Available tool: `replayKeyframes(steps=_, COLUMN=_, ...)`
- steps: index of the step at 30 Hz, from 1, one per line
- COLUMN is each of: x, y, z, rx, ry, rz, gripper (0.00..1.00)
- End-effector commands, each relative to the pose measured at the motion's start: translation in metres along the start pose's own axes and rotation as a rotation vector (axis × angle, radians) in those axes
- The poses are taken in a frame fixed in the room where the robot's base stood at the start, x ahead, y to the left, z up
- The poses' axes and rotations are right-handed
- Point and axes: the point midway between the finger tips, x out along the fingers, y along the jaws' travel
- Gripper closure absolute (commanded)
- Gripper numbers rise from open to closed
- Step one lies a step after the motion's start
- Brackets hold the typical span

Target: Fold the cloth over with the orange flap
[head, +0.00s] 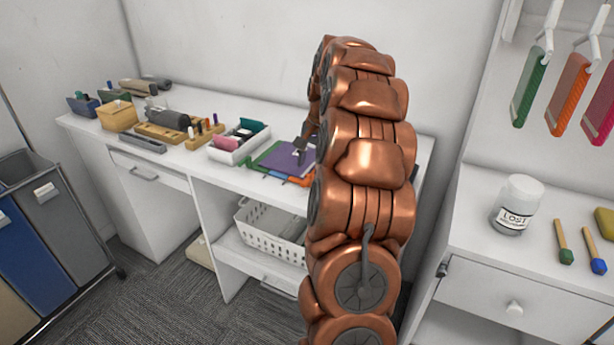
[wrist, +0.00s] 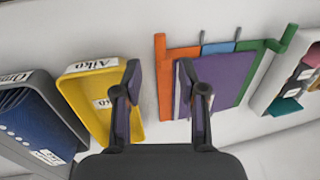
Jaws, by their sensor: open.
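A purple cloth (wrist: 228,75) lies on a folding board. In the head view the cloth (head: 287,156) is on the white desk, partly hidden by my arm. The orange flap (wrist: 165,80) is along the cloth's left side in the wrist view, with its upright tab at the top; it also shows at the board's near edge in the head view (head: 298,181). The green flap (wrist: 262,70) is on the opposite side. My gripper (wrist: 158,70) is open and empty above the orange flap, its right finger overlapping the cloth's left edge in view. Contact cannot be told.
A yellow tray (wrist: 75,85) labelled Aiko sits left of the board in the wrist view, beside a dark blue bin (wrist: 38,125). A white divided box (wrist: 270,98) stands to the right. A white basket (head: 270,235) is below the desk.

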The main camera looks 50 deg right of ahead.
Motion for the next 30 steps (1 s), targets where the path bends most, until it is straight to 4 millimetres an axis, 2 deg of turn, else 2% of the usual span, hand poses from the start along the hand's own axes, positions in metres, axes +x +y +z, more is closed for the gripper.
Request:
replayKeyframes(steps=10, x=0.045, y=0.000, z=0.001, rx=-0.001, ry=-0.004, rz=0.002, gripper=0.59)
replayKeyframes(steps=15, x=0.053, y=-0.001, z=0.000, rx=-0.001, ry=0.001, rz=-0.001, gripper=0.59)
replayKeyframes(steps=23, x=0.055, y=-0.001, z=0.000, rx=-0.001, ry=0.001, rz=-0.001, gripper=0.59)
replayKeyframes(steps=30, x=0.055, y=-0.001, z=0.000, rx=-0.001, ry=0.001, rz=-0.001, gripper=0.82)
